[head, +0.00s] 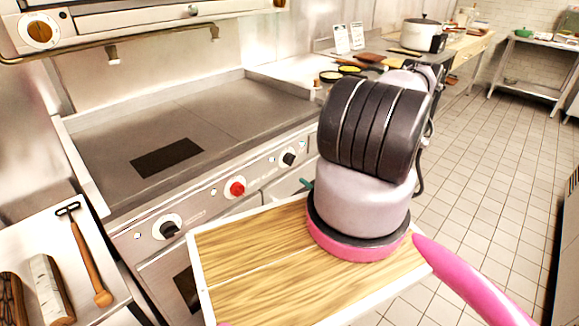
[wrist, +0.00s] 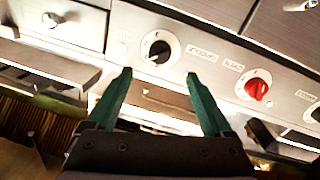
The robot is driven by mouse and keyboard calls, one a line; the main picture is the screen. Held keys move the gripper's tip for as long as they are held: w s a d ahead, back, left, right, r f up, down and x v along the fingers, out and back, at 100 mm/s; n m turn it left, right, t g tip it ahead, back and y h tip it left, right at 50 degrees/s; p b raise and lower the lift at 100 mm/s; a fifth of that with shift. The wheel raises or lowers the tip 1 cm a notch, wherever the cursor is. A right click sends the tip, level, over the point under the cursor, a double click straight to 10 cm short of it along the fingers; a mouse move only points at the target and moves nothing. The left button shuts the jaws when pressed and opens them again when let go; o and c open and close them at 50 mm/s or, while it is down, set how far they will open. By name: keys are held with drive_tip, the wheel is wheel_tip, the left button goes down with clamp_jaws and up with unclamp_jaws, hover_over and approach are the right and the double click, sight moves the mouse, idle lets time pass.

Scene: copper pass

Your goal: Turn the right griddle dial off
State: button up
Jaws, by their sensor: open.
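The right griddle dial (head: 289,158) is a black knob on a white round plate, at the right end of the griddle's front panel. By its place it seems to be the black dial (wrist: 158,49) in the wrist view, which looks turned over. My gripper (wrist: 158,73) has two green fingers, apart and empty, with that dial beyond the gap between them; no contact shows. In the head view one green fingertip (head: 306,184) shows below the dial; my arm hides the rest. The knob's exact setting is hard to read.
A red dial (head: 236,188) sits left of it, and another black dial (head: 167,229) further left. The flat griddle (head: 190,125) lies above the panel. A side shelf with a wooden-handled scraper (head: 88,260) is at left. Tiled floor (head: 500,150) is clear at right.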

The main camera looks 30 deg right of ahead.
sight(293, 162)
drive_tip(key=x, duration=1)
drive_tip(key=shift+w, duration=0.3)
drive_tip(key=shift+a, duration=0.1)
drive_tip(key=c, duration=1.3)
